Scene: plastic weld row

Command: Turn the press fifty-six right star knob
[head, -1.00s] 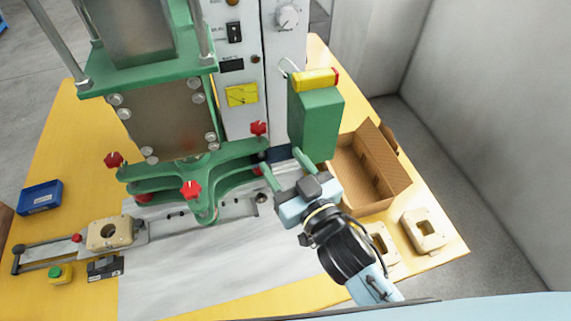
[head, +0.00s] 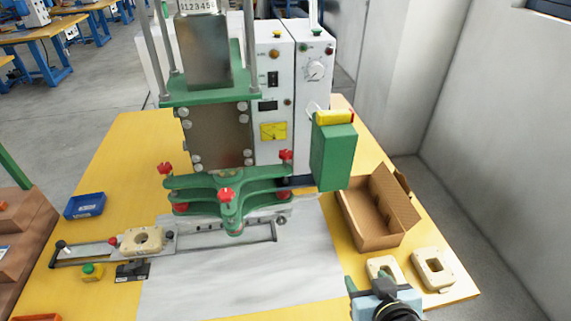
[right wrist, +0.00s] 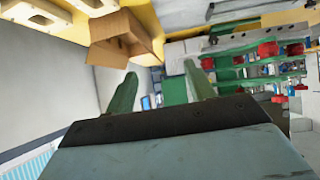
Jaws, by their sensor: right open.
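The press is a green and steel machine with a number plate on top whose leading digits are unclear. Its green clamp plates (head: 240,182) carry red star knobs. The right star knob (head: 286,155) sits on the upper plate's right arm, with another red knob (head: 283,194) below it. A left star knob (head: 165,168) and a front star knob (head: 226,194) also show. My right gripper (head: 366,281) is low at the right, well apart from the knobs and empty. In the right wrist view its fingers (right wrist: 160,70) are spread. My left gripper is not in view.
A green box with a yellow top (head: 334,150) hangs right of the knob. An open cardboard box (head: 372,215) and pale square parts (head: 433,269) lie at the right. A slide fixture (head: 142,240) and blue bin (head: 85,206) are left. The grey mat (head: 240,290) is clear in front.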

